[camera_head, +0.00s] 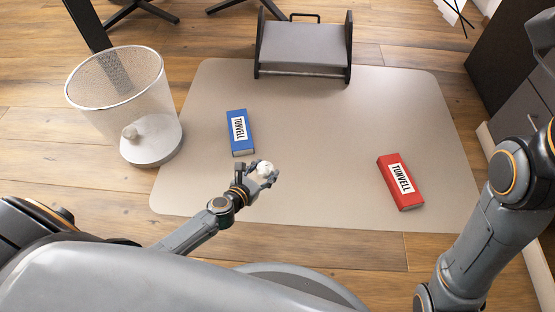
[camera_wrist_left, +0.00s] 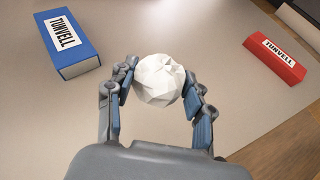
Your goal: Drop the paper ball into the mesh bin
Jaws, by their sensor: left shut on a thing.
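A white crumpled paper ball (camera_head: 265,168) is held in my left gripper (camera_head: 262,174), above the grey mat. In the left wrist view the paper ball (camera_wrist_left: 159,79) sits between the two blue-padded fingers of the left gripper (camera_wrist_left: 160,88), which is shut on it. The mesh bin (camera_head: 115,78) stands upright on the floor at the left, left of and apart from the gripper.
A blue box (camera_head: 239,133) lies on the mat (camera_head: 310,140) between gripper and bin; it also shows in the left wrist view (camera_wrist_left: 68,45). A red box (camera_head: 400,181) lies at the right. A dark footrest (camera_head: 303,45) stands at the back. A dark cabinet stands far right.

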